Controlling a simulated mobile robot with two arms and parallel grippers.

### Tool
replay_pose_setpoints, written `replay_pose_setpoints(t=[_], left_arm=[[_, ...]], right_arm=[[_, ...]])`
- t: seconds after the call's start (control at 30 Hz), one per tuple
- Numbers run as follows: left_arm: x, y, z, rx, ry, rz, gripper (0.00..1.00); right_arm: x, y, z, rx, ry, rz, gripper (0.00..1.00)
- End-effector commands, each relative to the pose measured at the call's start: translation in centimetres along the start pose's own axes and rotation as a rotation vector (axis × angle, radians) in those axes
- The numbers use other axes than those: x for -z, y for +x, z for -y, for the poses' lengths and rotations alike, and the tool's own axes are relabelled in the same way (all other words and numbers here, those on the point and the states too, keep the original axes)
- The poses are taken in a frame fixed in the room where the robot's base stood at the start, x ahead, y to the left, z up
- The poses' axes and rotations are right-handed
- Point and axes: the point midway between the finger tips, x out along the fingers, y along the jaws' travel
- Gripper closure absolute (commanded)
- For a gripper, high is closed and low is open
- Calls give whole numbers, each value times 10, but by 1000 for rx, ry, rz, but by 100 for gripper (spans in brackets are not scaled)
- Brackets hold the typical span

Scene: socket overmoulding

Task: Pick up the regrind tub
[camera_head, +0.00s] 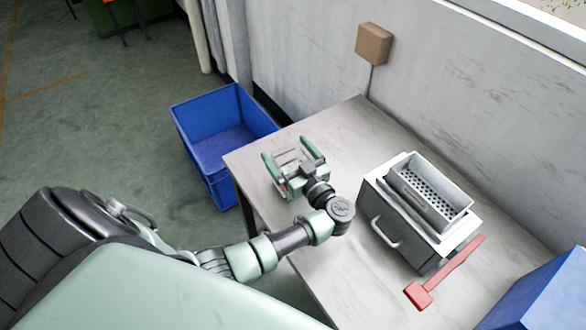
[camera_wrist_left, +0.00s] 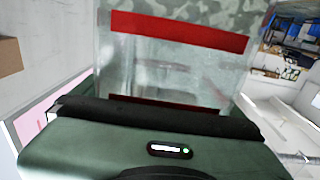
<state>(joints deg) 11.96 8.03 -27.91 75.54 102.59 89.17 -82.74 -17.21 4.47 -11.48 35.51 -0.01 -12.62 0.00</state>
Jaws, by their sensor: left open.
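A clear, see-through tub with a red band fills the upper middle of the left wrist view (camera_wrist_left: 180,70); I take it to be the regrind tub. In the head view, pale edges of it (camera_head: 291,156) show between the fingers of my left gripper (camera_head: 286,150), near the table's far left corner. That gripper is open, with one green finger on each side of the tub. Whether the fingers touch it cannot be told. The gripper's body hides the tub's near part. My right gripper is not in view.
A grey machine (camera_head: 366,209) with a perforated tray (camera_head: 432,192) stands right of my left arm on the table (camera_head: 345,125). A red lever (camera_head: 452,268) lies along its right side. A blue bin (camera_head: 214,150) stands on the floor beyond the table's left edge. A blue box (camera_head: 545,300) is at lower right.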

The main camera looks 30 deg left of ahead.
Motion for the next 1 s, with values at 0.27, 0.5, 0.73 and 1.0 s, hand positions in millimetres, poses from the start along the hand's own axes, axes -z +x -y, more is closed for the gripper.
replay_pose_setpoints(t=[0.27,0.5,0.73,1.0], left_arm=[[0,0,0,0,0,0,47],[1,0,0,0,-1,-1,90],[4,0,0,0,-2,-1,90],[41,0,0,0,-7,-1,90]], right_arm=[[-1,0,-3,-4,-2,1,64],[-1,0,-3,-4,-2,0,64],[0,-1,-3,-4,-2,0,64],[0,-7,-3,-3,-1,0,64]])
